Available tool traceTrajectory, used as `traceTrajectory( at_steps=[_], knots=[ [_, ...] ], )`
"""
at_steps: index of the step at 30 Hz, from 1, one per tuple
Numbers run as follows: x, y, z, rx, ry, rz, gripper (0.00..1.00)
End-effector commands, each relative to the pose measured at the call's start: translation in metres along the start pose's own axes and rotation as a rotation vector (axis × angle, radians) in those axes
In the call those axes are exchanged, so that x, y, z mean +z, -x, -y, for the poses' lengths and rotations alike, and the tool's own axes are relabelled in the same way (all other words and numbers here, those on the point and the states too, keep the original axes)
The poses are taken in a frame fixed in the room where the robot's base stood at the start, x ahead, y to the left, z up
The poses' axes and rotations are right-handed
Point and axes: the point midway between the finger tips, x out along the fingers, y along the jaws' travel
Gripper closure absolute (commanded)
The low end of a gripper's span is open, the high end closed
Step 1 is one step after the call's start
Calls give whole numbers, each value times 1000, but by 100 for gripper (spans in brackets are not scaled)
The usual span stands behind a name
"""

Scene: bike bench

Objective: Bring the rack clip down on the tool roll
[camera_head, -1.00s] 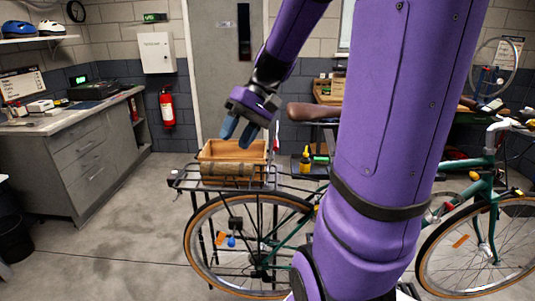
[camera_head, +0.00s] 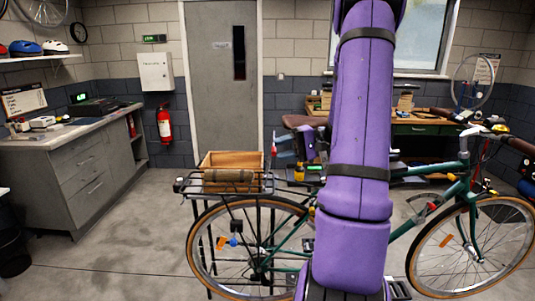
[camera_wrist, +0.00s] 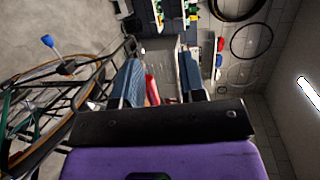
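The olive tool roll (camera_head: 228,175) lies on the rear rack (camera_head: 205,188) of the green bike, against the front of a wooden crate. The rack clip (camera_head: 274,148) stands raised at the right end of the roll, with a red tip. My gripper (camera_head: 288,150) is beside it on the right, partly hidden behind my arm. In the wrist view my gripper (camera_wrist: 160,80) is open, its blue fingers apart. The red clip part (camera_wrist: 152,88) shows between them, nearer the left finger. I cannot tell whether they touch.
The wooden crate (camera_head: 243,160) sits behind the roll on the rack. A workbench (camera_head: 415,129) stands behind the bike, and a grey cabinet (camera_head: 85,165) stands at left. The floor left of the bike is clear.

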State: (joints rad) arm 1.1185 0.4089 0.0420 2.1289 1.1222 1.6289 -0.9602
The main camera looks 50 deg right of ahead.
Motion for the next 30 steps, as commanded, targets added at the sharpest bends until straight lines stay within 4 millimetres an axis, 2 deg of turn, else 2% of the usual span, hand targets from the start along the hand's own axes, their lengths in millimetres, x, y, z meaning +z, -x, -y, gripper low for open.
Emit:
traceTrajectory(
  at_steps=[1,9,14,20,30],
  knots=[
    [-8,11,-6,-18,3,-35,58],
    [-26,51,-29,-137,25,-152,58],
    [-30,60,-34,-168,34,-186,58],
    [-34,38,-30,-170,35,-184,58],
    [-44,-18,-20,-168,36,-184,58]
  ],
)
